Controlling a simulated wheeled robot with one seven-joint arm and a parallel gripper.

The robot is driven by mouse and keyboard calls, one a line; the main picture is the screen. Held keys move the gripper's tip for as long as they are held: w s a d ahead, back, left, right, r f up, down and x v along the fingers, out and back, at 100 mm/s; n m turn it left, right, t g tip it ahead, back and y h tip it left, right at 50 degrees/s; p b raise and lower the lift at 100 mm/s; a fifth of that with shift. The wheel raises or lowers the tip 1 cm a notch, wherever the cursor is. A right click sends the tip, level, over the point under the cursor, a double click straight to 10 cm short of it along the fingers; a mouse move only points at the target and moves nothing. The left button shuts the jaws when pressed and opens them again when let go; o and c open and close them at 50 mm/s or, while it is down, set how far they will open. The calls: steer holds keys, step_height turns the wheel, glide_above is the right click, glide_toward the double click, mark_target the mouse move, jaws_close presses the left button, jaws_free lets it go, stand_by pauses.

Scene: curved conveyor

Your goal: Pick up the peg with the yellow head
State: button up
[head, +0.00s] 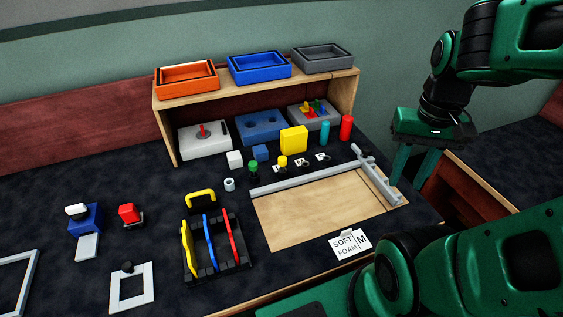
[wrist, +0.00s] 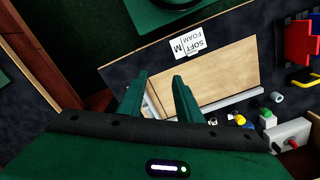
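The peg with the yellow head (head: 282,162) is small and stands on the dark table, just behind the wooden board, with a green-headed peg (head: 253,166) to its left. In the wrist view a small yellow head (wrist: 241,119) shows near the lower right, beside the green one (wrist: 266,113). My gripper (head: 408,182) is to the right of the peg, near the right end of the wooden board, well apart from it. Its two green fingers point down and are open, with nothing between them; they also show in the wrist view (wrist: 159,79).
A grey rail (head: 305,178) lies along the board's back edge. A yellow block (head: 293,140), a teal cylinder (head: 325,133) and a red cylinder (head: 346,128) stand close behind the peg. A wooden shelf (head: 212,88) carries trays. The wooden board (head: 310,222) is mostly clear.

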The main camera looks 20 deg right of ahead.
steer(key=shift+o, duration=0.9)
steer(key=shift+s+r, duration=0.2)
steer(key=shift+s, duration=0.1)
steer(key=n, duration=2.1)
glide_toward(283, 158)
steer(key=shift+s+a+f, duration=0.1)
steer(key=shift+s+f, duration=0.05)
steer(key=shift+s, duration=0.35)
steer(key=shift+w+a+f, duration=0.1)
steer(key=shift+a+f, duration=0.1)
steer(key=shift+f, duration=0.1)
step_height(283, 158, down, 5)
steer(key=shift+f, duration=0.2)
steer(key=f, duration=0.5)
steer(key=shift+w+d, duration=0.15)
steer(key=shift+w, duration=0.15)
